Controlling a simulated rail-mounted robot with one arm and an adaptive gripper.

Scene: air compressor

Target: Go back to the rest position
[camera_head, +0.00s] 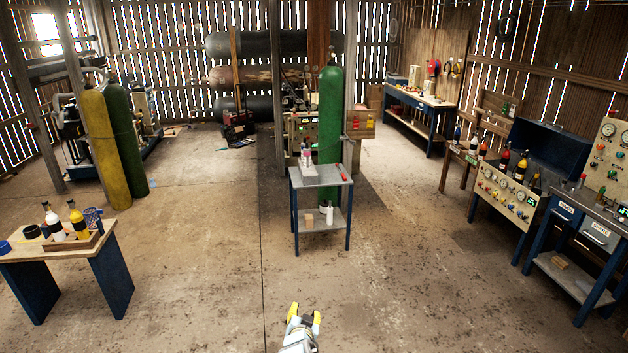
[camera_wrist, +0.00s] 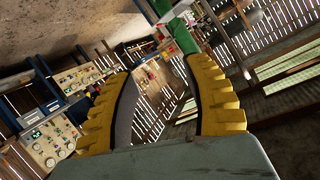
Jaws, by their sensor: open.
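My gripper (camera_head: 304,315) shows at the bottom middle of the head view, over bare floor, with its yellow fingers pointing away from me. In the wrist view the two yellow fingers (camera_wrist: 165,95) stand wide apart with nothing between them. The gripper is open and empty. It touches nothing that I can see. The wrist view is strongly tilted and shows the control panels (camera_wrist: 50,140) at the left and the green cylinder (camera_wrist: 178,30) at the top.
A small metal cart (camera_head: 320,178) with bottles stands ahead, before a green cylinder (camera_head: 330,115). A wooden table (camera_head: 60,250) with bottles is at the left. Control panels (camera_head: 508,197) and a blue-legged bench (camera_head: 590,225) line the right. The floor around my gripper is clear.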

